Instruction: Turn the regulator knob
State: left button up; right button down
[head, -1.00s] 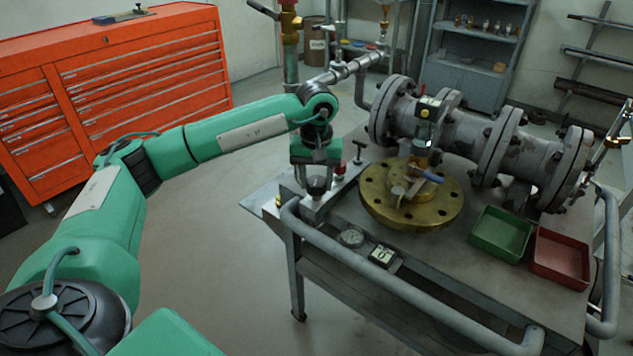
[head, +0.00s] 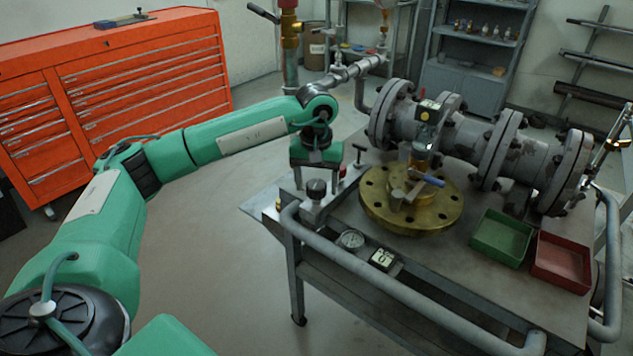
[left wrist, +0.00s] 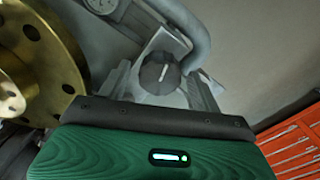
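The regulator knob (head: 316,188) is black, on a grey block at the left end of the cart's top. In the left wrist view the knob (left wrist: 160,73) shows its round dark face with a white pointer line, tilted slightly right of upright. My left gripper (head: 318,176) is just above the knob and points down at it. Its fingers look spread to either side, with nothing between them; they are partly hard to make out. The knob looks free of the gripper. My right gripper is in neither view.
The cart (head: 330,222) has a tubular rail (head: 410,300) along its front. A gauge (head: 351,240), a brass flange (head: 430,215), a flanged pipe (head: 465,140), a green tray (head: 500,238) and a red tray (head: 562,260) are right of the knob. An orange cabinet (head: 140,75) stands left.

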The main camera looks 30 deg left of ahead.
aim_at(316, 183)
pick_arm(q)
notch_tip(316, 183, up, 14)
jog(key=shift+f+p, duration=0.15)
jog(key=shift+p, duration=0.15)
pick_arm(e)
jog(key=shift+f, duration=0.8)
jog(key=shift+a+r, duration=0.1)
